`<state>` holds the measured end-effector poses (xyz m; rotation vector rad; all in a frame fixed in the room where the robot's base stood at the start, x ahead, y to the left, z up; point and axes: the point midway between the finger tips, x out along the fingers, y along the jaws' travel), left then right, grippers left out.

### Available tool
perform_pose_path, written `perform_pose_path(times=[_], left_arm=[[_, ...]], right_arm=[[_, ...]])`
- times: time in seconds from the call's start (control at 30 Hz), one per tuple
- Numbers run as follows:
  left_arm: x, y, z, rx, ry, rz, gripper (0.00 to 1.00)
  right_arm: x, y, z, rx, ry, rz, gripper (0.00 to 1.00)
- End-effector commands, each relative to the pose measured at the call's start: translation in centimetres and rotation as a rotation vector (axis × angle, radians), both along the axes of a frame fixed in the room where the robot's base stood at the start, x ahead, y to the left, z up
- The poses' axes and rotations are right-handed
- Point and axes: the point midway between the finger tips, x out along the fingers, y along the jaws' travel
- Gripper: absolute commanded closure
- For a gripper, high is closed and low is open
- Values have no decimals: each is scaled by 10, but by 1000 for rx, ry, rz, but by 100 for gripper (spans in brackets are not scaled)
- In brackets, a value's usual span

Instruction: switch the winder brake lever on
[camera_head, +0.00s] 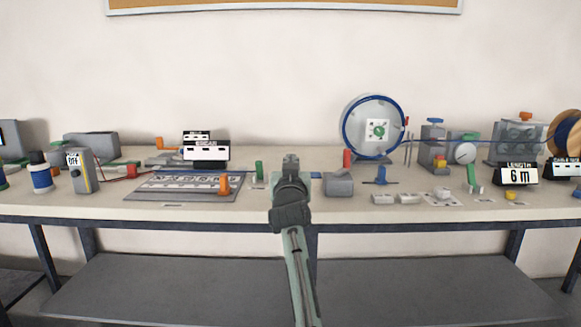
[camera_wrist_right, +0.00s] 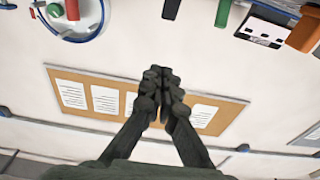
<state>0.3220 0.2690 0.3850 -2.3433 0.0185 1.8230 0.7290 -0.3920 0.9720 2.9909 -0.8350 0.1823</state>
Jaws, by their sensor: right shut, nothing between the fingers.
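A blue-rimmed winder wheel (camera_head: 345,120) stands upright at the back of the bench, right of centre. In front of it a red lever (camera_head: 347,158) stands up from a grey block (camera_head: 339,185); I cannot tell for sure that this is the winder brake lever. My right gripper (camera_head: 291,158) is shut and empty, left of the grey block and apart from the red lever. In the right wrist view its fingers (camera_wrist_right: 163,72) are together, and a red lever (camera_wrist_right: 72,10) shows at the top left. My left gripper is not in view.
A green lever (camera_head: 259,171) stands just left of my right gripper. A small blue lever (camera_head: 381,175) stands right of the grey block. An orange lever (camera_head: 224,184) is on the flat plate (camera_head: 165,195) at left. A 6 m length sign (camera_head: 516,176) stands at right.

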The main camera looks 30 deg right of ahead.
Motion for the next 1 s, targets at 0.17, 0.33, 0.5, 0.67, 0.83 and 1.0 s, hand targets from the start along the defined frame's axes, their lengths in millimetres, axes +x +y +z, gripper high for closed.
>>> perform_pose_path(times=[0.17, 0.33, 0.5, 0.67, 0.83, 1.0], left_arm=[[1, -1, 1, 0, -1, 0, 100], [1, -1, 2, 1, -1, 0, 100], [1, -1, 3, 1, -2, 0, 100], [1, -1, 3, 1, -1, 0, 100], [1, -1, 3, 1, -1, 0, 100], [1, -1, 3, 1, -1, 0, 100]], right_arm=[[-29, 17, 16, 2, 3, -1, 100], [-45, 27, 27, 1, 4, -1, 100], [-50, 30, 30, 1, 5, -1, 100], [-50, 30, 31, 1, 5, -1, 100], [-50, 30, 31, 0, 6, -1, 100], [-50, 30, 31, 0, 6, -2, 100]])
